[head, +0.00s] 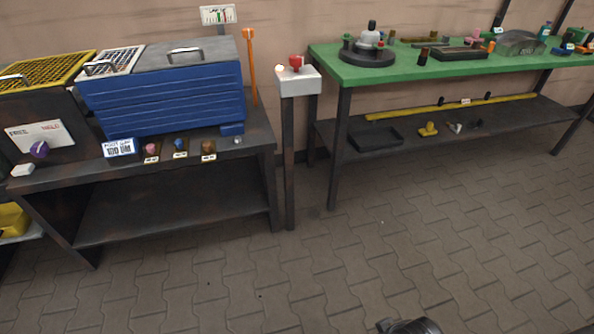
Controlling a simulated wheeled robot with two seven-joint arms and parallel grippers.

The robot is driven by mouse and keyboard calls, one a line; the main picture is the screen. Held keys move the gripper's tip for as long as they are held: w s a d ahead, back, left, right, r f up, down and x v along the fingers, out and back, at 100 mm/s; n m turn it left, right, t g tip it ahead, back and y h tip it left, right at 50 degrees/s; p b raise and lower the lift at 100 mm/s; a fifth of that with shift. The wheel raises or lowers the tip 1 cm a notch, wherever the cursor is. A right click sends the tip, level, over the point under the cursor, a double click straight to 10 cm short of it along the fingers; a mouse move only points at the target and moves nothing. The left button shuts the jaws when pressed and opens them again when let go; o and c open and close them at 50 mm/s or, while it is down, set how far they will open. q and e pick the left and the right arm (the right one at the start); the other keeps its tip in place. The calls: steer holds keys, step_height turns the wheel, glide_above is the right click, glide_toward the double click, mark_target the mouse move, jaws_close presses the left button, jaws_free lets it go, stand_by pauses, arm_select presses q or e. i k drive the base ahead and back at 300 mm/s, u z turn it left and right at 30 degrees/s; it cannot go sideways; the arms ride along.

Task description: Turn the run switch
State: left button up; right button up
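I cannot tell for certain which control is the run switch. A row of small labelled controls sits along the front of the dark bench: a pink knob (151,150), a blue knob (180,145) and a brown knob (208,148). A small silver piece (238,140) lies to their right. A red button (296,62) stands on a white box (298,81) on a post. Their labels are too small to read. Neither gripper shows; only a dark part of mine edges in at the bottom.
The dark bench (175,195) carries a blue cabinet (165,95) with a grey lid and a display plate (118,147). An orange upright handle (250,65) stands beside it. A green table (400,68) with tools is at right. The paved floor in front is clear.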

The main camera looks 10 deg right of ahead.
mark_target(296, 61)
steer(key=z, duration=0.1)
steer(key=k, duration=0.4)
steer(key=u, duration=0.9)
steer(key=i, duration=1.7)
steer(key=z, duration=0.65)
